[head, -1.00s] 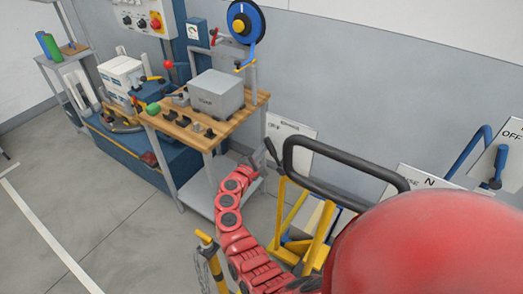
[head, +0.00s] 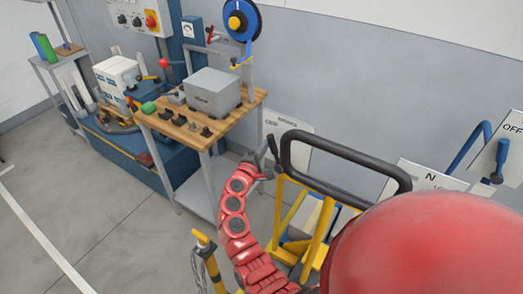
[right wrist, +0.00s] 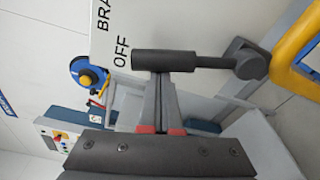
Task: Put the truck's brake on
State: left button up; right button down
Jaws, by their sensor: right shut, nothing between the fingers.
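The truck has a black loop handle (head: 345,158) and a yellow frame (head: 318,232), in the lower middle of the head view. A white brake plate (head: 291,128) stands behind the handle's left end. In the right wrist view the plate (right wrist: 180,22) reads "BRA…" and "OFF", partly cut off. A black brake lever (right wrist: 190,60) lies across it, its grip end beside "OFF" and its pivot at right. My right gripper (right wrist: 160,80) is shut and empty, its tips at the lever's grip; contact is unclear. In the head view my right gripper (head: 256,163) is small beside the lever. My left gripper is out of view.
A wooden-topped bench (head: 240,112) with a grey box (head: 211,92) and a blue reel (head: 243,20) stands at the back left. Plates with blue levers (head: 468,148) are at right. Open floor (head: 110,225) lies at left. My red body part hides the lower right.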

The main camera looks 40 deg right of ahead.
jog(key=s+d+m+h+b, duration=0.1)
jog(key=s+d+m+b, duration=0.2)
jog(key=s+m+b, duration=0.4)
jog(key=shift+s+r+m+b, duration=0.3)
jog(key=shift+m+b, duration=1)
jog(key=shift+b, duration=2.15)
jog(key=shift+s+d, duration=0.1)
jog(key=shift+d, duration=0.05)
jog(key=w+r, duration=0.2)
jog(key=w, duration=0.2)
jog(key=b+v, duration=0.1)
jog(key=v, duration=0.9)
jog(key=shift+s+a+f, duration=0.2)
jog(key=shift+s+a, duration=0.05)
jog(key=shift+s, duration=0.1)
